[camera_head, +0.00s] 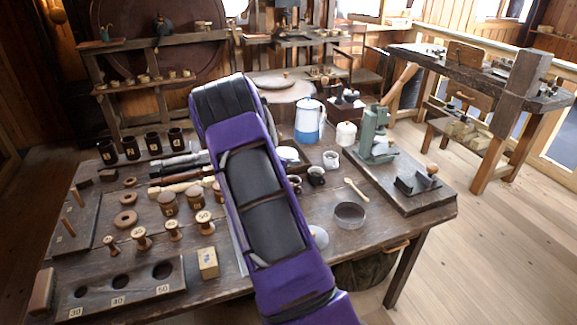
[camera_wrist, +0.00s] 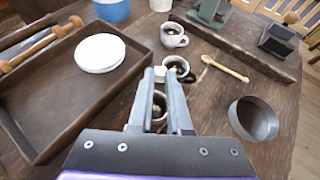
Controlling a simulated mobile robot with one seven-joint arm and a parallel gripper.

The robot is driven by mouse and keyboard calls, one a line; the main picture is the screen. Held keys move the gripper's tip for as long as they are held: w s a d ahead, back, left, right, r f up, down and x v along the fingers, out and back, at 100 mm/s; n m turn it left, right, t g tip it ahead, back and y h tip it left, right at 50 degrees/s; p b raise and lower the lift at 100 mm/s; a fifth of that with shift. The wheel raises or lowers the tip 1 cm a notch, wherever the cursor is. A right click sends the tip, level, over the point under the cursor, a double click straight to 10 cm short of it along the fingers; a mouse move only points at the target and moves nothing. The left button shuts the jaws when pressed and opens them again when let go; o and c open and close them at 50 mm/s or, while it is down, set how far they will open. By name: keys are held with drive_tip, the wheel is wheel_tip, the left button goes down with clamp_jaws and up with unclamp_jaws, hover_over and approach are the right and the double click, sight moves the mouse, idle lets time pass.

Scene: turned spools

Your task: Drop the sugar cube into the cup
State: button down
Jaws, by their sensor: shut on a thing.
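My gripper (camera_wrist: 159,76) is shut on a small white sugar cube (camera_wrist: 160,72) at its fingertips. In the wrist view, a dark cup (camera_wrist: 181,68) stands just beyond and right of the tips, with something inside it. A white cup (camera_wrist: 172,36) stands farther away, and another cup (camera_wrist: 159,112) shows partly between the fingers. The cube looks close to the dark cup's left rim, but I cannot tell its height. In the head view, the dark cup (camera_head: 316,176) and white cup (camera_head: 331,159) stand right of my arm, which hides the gripper and cube.
A brown tray (camera_wrist: 75,108) with a white plate (camera_wrist: 100,53) lies left of the gripper. A wooden spoon (camera_wrist: 226,69) and round grey bowl (camera_wrist: 253,119) lie right. A blue jug (camera_head: 309,121) and green machine (camera_head: 374,136) stand behind. Bare tabletop surrounds the spoon.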

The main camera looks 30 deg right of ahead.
drive_tip(key=shift+f+b, duration=1.7)
drive_tip(key=shift+f, duration=1.35)
drive_tip(key=c, duration=0.8)
unclamp_jaws()
drive_tip(key=p+v, duration=0.1)
drive_tip(key=v, duration=1.6)
drive_tip(key=shift+s+a+r, duration=0.1)
drive_tip(key=shift+a, duration=0.1)
